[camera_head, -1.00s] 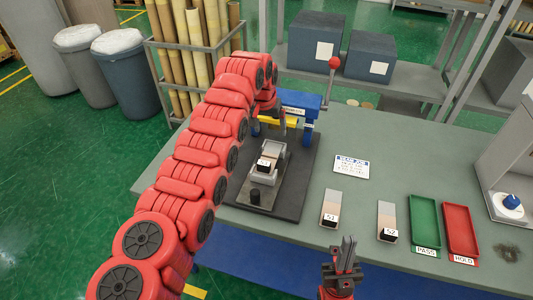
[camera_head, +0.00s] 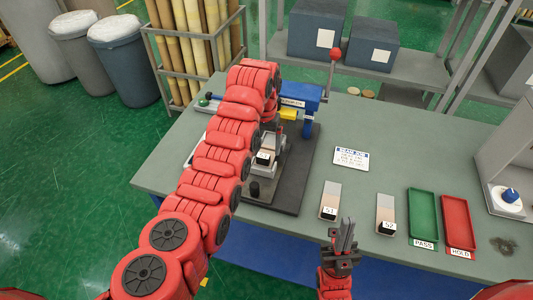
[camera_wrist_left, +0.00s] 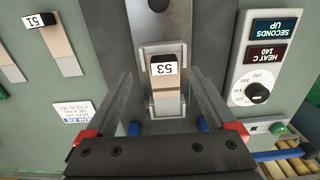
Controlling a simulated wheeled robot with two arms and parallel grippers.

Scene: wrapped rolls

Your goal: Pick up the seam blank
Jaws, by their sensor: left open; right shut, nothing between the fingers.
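A seam blank labelled S3 (camera_wrist_left: 165,75), tan with a dark band and a white label, lies in a grey holder (camera_wrist_left: 165,47) on the press. In the head view the blank (camera_head: 263,155) is partly hidden by my left arm. My left gripper (camera_wrist_left: 163,88) is open, with one finger on each side of the blank's line; I cannot tell how high above it they are. Two more blanks, S1 (camera_head: 330,198) and S2 (camera_head: 386,212), lie on the table. My right gripper (camera_head: 345,236) is shut and empty by the table's front edge.
A blue press with a red-knobbed lever (camera_head: 334,55) stands behind the holder on a dark base plate (camera_head: 297,175). A control panel (camera_wrist_left: 262,70) stands beside it. Green (camera_head: 424,214) and red (camera_head: 458,222) trays lie at the right. A sign (camera_head: 351,157) lies mid-table.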

